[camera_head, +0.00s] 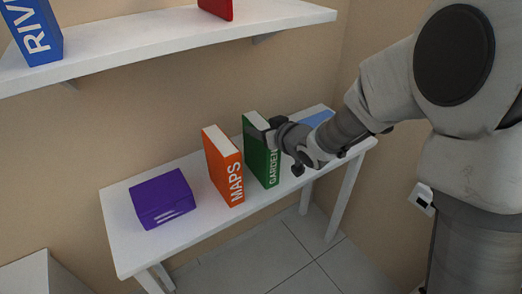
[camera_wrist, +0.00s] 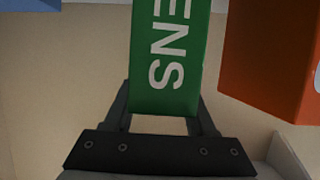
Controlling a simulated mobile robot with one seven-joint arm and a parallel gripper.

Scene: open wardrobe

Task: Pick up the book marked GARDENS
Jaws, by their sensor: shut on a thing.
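The green book marked GARDENS (camera_head: 257,158) stands upright on the white table (camera_head: 122,238) in the head view, to the right of the orange MAPS book. My gripper (camera_head: 262,134) is at its upper part, and my wrist hides some of its right side. In the wrist view the green book (camera_wrist: 168,60) shows the letters ENS and sits between the two fingers of my gripper (camera_wrist: 163,112), which is shut on it. I cannot tell whether the book's bottom touches the table.
The orange MAPS book (camera_head: 225,170) stands close on the left and shows in the wrist view (camera_wrist: 270,55). A purple book (camera_head: 162,200) lies further left. A blue thing (camera_head: 318,118) lies behind my wrist. A wall shelf (camera_head: 160,38) above holds a blue book (camera_head: 35,32) and a red thing (camera_head: 217,8).

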